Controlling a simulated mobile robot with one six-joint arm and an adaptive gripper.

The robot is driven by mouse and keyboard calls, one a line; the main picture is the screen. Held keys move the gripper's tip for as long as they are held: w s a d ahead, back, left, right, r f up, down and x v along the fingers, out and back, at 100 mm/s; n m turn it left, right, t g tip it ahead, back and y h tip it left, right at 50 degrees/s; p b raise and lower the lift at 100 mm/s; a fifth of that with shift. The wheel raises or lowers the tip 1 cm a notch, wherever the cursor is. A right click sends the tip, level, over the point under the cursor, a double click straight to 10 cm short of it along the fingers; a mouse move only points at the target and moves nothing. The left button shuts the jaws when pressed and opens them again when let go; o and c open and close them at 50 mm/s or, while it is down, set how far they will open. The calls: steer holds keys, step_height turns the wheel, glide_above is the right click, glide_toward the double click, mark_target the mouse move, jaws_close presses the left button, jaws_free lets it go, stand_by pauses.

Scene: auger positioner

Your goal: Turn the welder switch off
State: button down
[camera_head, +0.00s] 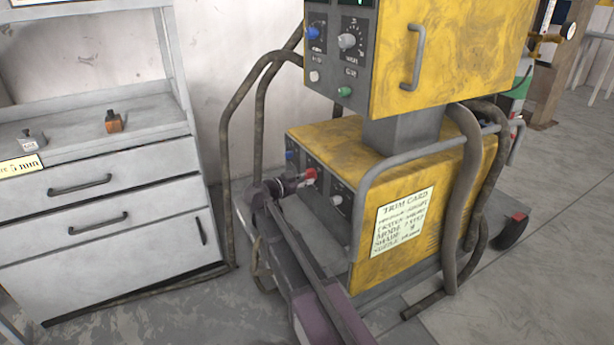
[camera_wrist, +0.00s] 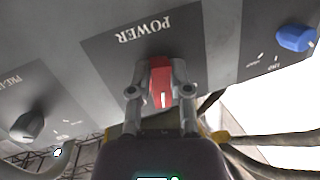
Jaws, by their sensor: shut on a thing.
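The yellow welder (camera_head: 395,200) stands in the middle of the head view, with a grey control face on its lower unit. Its red switch (camera_head: 309,175) sits on that face; in the wrist view the red switch (camera_wrist: 160,84) lies under the word POWER, which appears upside down. A white mark shows on the switch. My gripper (camera_wrist: 161,88) is shut on the red switch, one finger on each side of it. In the head view my gripper (camera_head: 300,180) reaches the face from the front left, and the fingertips are small there.
A blue knob (camera_wrist: 295,38) and a grey knob (camera_wrist: 28,126) flank the switch. A curved grey rail (camera_head: 365,190) and thick hoses (camera_head: 465,190) run around the welder. A grey drawer cabinet (camera_head: 100,215) stands at left. Some floor at lower right is clear.

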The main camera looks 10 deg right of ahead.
steer(key=n+g, duration=0.1)
steer(key=n, duration=0.2)
steer(key=n+g+p, duration=0.1)
steer(key=n, duration=0.2)
steer(key=n+g+p, duration=0.1)
steer(key=n, duration=0.2)
steer(key=shift+s+r+g, duration=0.1)
steer(key=shift+r+g, duration=0.3)
stand_by(0.4)
steer(key=c, duration=0.6)
jaws_free()
steer(key=shift+s, duration=0.15)
steer(key=shift+s+p, duration=0.15)
steer(key=shift+p, duration=0.3)
